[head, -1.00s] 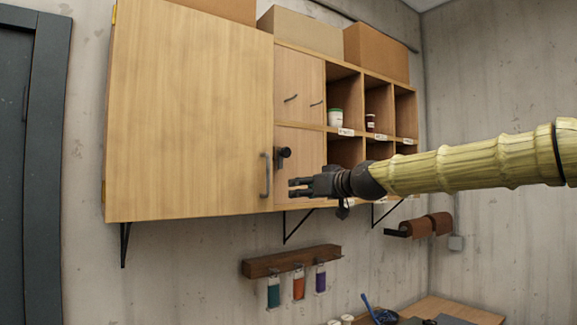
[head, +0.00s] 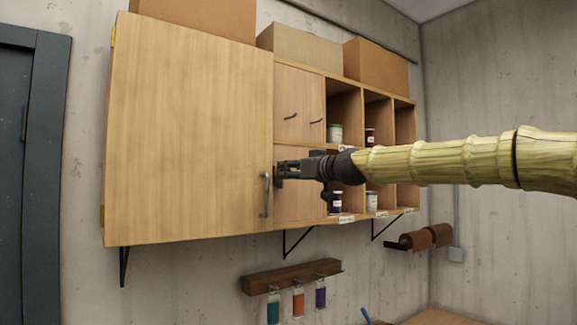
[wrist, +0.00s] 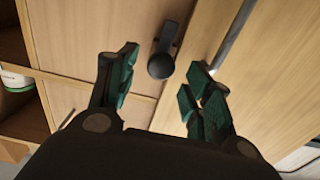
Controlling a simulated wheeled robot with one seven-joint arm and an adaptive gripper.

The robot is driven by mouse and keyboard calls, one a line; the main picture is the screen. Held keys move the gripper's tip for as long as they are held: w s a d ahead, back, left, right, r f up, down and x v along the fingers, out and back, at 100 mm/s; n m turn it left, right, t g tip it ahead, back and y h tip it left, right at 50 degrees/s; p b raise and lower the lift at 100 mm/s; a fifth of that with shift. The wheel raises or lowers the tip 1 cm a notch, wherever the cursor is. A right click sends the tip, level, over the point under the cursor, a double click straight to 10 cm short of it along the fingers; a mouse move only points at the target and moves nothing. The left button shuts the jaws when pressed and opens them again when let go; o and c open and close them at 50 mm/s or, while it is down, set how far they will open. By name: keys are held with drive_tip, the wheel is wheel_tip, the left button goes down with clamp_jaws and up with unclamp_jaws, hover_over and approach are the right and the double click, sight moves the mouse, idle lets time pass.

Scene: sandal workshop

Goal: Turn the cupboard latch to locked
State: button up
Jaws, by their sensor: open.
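The cupboard latch (wrist: 163,60) is a dark bar with a round knob on the pale wood front, just beside the large cupboard door (head: 190,120). In the wrist view my gripper (wrist: 164,72) is open, with its green-padded fingertips on either side of the knob. I cannot tell whether either pad touches it. In the head view my gripper (head: 282,172) is at the latch and mostly hides it. The large door appears shut, with a grey bar handle (head: 265,194) left of my gripper.
Open cubbies with jars (head: 335,203) are to the right. Cardboard boxes (head: 375,65) stand on top. Below are a wooden rail (head: 290,277) with coloured bottles and brown rolls (head: 415,240) on a holder.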

drive_tip(key=shift+p+x, duration=0.45)
drive_tip(key=shift+x, duration=0.85)
drive_tip(key=c, duration=1)
